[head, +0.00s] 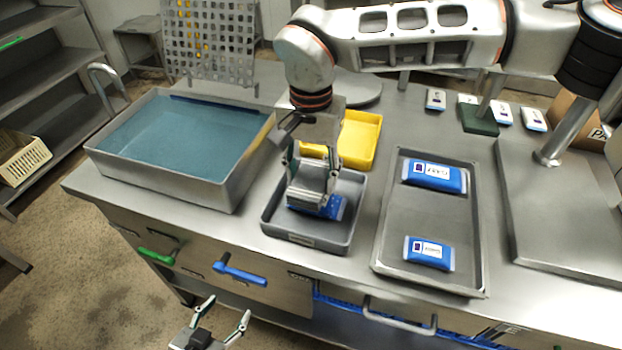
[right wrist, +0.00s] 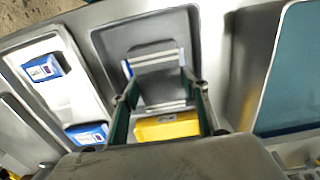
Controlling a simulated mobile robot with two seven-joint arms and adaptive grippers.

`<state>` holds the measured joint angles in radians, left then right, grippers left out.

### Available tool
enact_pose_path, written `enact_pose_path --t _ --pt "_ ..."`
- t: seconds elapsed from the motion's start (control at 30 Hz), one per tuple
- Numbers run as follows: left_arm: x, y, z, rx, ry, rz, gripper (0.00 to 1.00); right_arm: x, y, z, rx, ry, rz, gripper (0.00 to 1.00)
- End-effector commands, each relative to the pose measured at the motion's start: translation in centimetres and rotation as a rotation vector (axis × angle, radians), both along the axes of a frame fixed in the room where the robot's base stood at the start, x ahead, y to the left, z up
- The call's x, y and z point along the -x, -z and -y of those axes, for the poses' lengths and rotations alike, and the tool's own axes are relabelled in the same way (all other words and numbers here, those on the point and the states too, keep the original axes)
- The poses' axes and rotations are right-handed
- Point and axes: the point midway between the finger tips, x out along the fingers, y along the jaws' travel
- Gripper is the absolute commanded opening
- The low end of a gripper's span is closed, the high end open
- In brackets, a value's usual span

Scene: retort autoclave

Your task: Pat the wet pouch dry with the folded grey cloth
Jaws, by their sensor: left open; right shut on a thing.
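My right gripper (head: 311,178) reaches down over the small grey tray (head: 277,228) in the head view. It is shut on the folded grey cloth (head: 304,196), which also shows between the fingers in the right wrist view (right wrist: 156,84). A blue pouch (head: 331,210) lies in that tray under the cloth, mostly hidden. The cloth is on or just above it; I cannot tell whether they touch. Wetness is too small to see. My left gripper (head: 217,322) is open and empty, low in front of the counter.
A water basin (head: 236,187) stands at left and a yellow tray (head: 362,140) behind. A long metal tray (head: 399,200) at right holds two blue pouches, rear (head: 434,177) and front (head: 428,252). More small packs lie at the back right near a steel post (head: 568,130).

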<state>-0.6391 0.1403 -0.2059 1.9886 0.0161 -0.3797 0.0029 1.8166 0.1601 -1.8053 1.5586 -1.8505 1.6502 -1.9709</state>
Motion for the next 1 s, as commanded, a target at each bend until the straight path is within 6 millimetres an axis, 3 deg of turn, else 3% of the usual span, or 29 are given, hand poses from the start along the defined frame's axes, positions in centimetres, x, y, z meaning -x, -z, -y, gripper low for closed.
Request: enact_pose_path --t 0.5,1.0 --pt "-0.8 -3.7 0.0 0.0 0.0 0.024 0.58 0.0 -4.0 0.0 0.0 0.0 0.002 0.27" --pt "-0.8 -3.7 0.0 0.001 0.0 0.025 0.58 0.0 -4.0 0.0 -0.001 0.0 0.0 0.27"
